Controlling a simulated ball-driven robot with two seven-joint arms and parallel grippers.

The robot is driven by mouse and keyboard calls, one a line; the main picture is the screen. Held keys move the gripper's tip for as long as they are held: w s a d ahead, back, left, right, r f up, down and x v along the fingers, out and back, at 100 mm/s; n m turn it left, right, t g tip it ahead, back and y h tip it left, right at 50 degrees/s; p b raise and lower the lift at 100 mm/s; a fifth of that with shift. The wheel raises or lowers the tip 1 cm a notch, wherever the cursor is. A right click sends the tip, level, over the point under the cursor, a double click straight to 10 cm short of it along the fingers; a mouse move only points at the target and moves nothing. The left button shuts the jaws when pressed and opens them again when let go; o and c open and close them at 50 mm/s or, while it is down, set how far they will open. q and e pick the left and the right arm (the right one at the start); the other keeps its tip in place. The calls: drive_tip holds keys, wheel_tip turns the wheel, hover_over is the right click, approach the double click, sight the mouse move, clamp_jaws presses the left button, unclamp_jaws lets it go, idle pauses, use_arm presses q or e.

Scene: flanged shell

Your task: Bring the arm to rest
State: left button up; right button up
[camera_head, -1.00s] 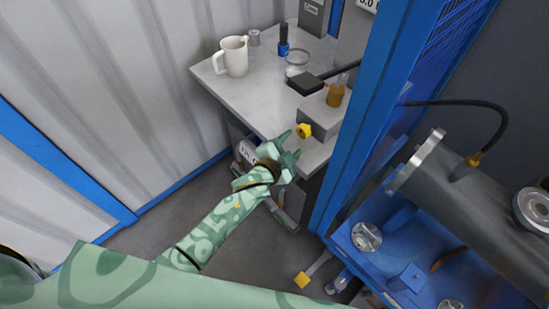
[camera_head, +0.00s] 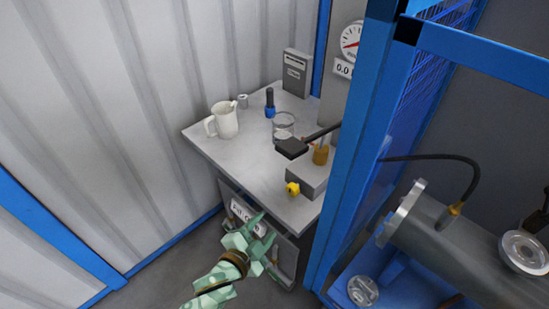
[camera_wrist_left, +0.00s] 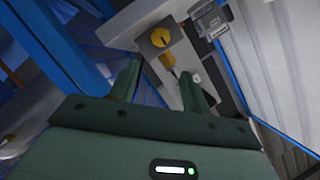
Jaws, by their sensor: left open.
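My left gripper (camera_head: 262,228), patterned in pale and dark green, is low in the head view, in front of the small bench's front edge and below its top. Its jaws are open, with nothing seen between them. In the left wrist view its two dark green fingers (camera_wrist_left: 160,85) stand apart, and the bench with a yellow knob (camera_wrist_left: 161,37) shows beyond them. My right gripper is in neither view.
The grey bench (camera_head: 235,165) bears a white jug (camera_head: 223,120), a blue-based tool (camera_head: 270,104), a glass dish (camera_head: 284,126) and a block with a yellow knob (camera_head: 292,188). A blue frame post (camera_head: 345,180) stands right of it, before a grey flanged cylinder (camera_head: 460,255). Floor at lower left is clear.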

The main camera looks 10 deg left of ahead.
use_arm(q)
drive_tip(key=s+a+f+n+g+y, duration=0.1)
drive_tip(key=s+a+f+n+g, duration=0.15)
drive_tip(key=s+f, duration=0.4)
drive_tip(key=s+a+f+n+g+y, duration=0.1)
drive_tip(key=s+a+f+n+g, duration=0.15)
drive_tip(key=f, duration=0.75)
drive_tip(key=s+a+f+n+g+y, duration=0.1)
drive_tip(key=s+a+f+g, duration=0.15)
drive_tip(key=s+f, duration=0.45)
drive_tip(key=s+a+f+n+g, duration=0.1)
drive_tip(key=s+a+f+g, duration=0.1)
drive_tip(key=s, duration=0.6)
drive_tip(key=s+a+f+n+g+y, duration=0.1)
drive_tip(key=s+a+f, duration=0.2)
drive_tip(key=s+f, duration=0.2)
drive_tip(key=s+a+f+n+g, duration=0.1)
drive_tip(key=s+a+f+g, duration=0.1)
drive_tip(key=s, duration=1)
drive_tip(key=shift+a+f+n+g+y, duration=0.35)
drive_tip(key=shift+a+f+n+y, duration=0.05)
drive_tip(key=shift+a+f, duration=0.4)
